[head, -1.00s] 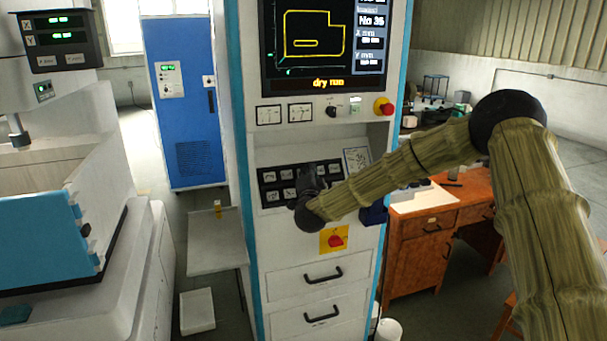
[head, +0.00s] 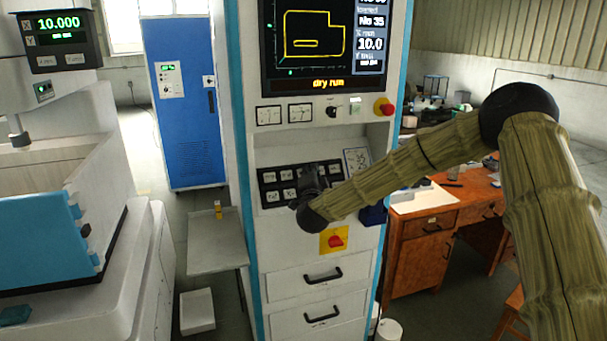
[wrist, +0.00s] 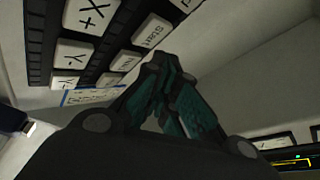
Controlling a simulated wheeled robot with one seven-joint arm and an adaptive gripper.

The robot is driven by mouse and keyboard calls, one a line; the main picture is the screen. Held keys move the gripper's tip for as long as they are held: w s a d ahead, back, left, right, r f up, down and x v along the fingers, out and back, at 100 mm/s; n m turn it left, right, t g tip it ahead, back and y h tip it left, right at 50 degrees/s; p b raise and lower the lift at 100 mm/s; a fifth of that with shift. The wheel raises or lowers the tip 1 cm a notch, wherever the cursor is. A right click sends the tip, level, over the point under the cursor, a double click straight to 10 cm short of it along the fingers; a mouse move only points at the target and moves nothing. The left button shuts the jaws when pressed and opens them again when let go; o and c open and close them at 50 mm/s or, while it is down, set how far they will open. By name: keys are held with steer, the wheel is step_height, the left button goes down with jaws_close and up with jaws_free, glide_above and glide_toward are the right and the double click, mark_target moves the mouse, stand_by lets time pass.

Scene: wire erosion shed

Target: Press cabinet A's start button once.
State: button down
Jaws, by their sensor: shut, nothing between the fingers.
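The control cabinet (head: 247,225), white with blue edges, stands in the middle of the head view; I see no letter on it. Its black keypad (head: 268,195) has pale keys, partly hidden behind my gripper (head: 312,172). In the wrist view the start key (wrist: 151,31), marked "Start", is beside the X+ key (wrist: 92,17). My gripper (wrist: 168,62) is shut and empty, its fingertips just below and right of the start key in that view. I cannot tell whether they touch any key. The screen (head: 316,40) shows a yellow outline and "dry run".
A red emergency knob (head: 384,107) is above right of the keypad, and a red switch on a yellow plate (head: 335,240) is below it. A wooden desk (head: 425,250) stands at right, a small grey table (head: 215,255) at left. A machine with a readout (head: 58,27) is far left.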

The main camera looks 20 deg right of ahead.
steer(key=shift+s+r+p, duration=0.15)
steer(key=shift+s+r, duration=0.55)
steer(key=shift+s, duration=0.25)
steer(key=shift+s+r+p, duration=0.15)
steer(key=shift+s+r, duration=0.5)
steer(key=shift+s, duration=0.25)
steer(key=s+a+f+n+g+y, duration=0.2)
steer(key=s+a+f+n, duration=0.15)
steer(key=f, duration=0.75)
steer(key=s+a+f+n+g+y, duration=0.2)
steer(key=s+a+f, duration=0.2)
steer(key=f, duration=0.6)
steer(key=s+a+f+n+g+y, duration=0.25)
steer(key=s+f+n+g, duration=0.25)
steer(key=s+f, duration=1.2)
steer(key=s+f+n+g, duration=0.2)
steer(key=s+f+g, duration=0.2)
steer(key=s+f, duration=0.9)
steer(key=s+d+f+n+g, duration=0.1)
steer(key=s+d+g, duration=0.1)
steer(key=s, duration=1)
steer(key=s+d+f+n+g+h+b, duration=0.1)
steer(key=s+d+n+g, duration=0.1)
steer(key=s, duration=1)
steer(key=shift+d+g, duration=0.35)
steer(key=shift+g, duration=0.55)
